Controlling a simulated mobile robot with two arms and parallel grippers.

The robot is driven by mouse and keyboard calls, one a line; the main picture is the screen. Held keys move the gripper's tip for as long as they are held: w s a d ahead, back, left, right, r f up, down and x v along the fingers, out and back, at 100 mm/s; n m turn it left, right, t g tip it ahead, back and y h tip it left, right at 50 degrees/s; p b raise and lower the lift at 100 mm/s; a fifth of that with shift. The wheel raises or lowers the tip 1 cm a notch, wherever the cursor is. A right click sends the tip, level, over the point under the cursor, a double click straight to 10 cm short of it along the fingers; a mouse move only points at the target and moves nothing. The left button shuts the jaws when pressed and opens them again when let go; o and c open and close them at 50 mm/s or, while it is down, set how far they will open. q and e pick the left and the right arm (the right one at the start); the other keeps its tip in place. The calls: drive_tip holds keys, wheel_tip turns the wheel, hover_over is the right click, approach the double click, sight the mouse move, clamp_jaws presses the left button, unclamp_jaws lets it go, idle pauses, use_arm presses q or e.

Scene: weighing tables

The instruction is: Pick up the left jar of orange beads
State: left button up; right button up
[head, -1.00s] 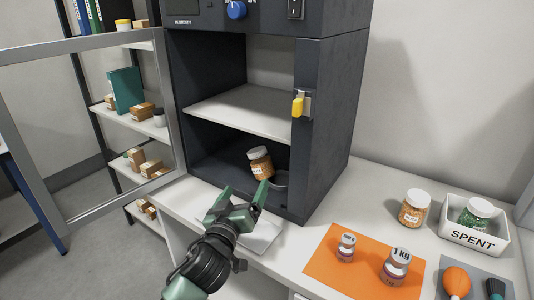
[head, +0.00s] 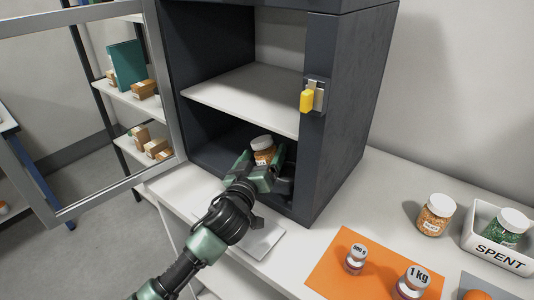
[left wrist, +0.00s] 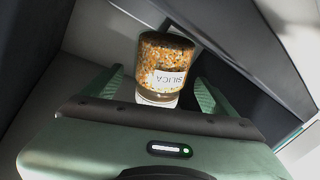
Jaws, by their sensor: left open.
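The left jar of orange beads (head: 264,156), with a white lid and a label, stands on the floor of the dark cabinet's lower compartment. My left gripper (head: 261,172) reaches into that compartment, open, with its green fingers on either side of the jar in the picture. In the left wrist view the jar (left wrist: 165,62) appears inverted between the two fingers (left wrist: 158,82), with gaps beside it. The fingers hide its lower part in the head view. A second jar of orange beads (head: 436,214) stands on the table at the right. My right gripper is not in view.
The cabinet's inner shelf (head: 250,98) is above the jar, and its right wall (head: 345,125) is close by. The framed door (head: 168,85) stands open at left. Weights stand on an orange mat (head: 335,262). A SPENT tray (head: 498,257) holds green beads.

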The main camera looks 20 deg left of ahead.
use_arm(q)
drive_tip(key=w, duration=0.5)
drive_tip(key=c, duration=1.7)
drive_tip(key=shift+r, duration=0.1)
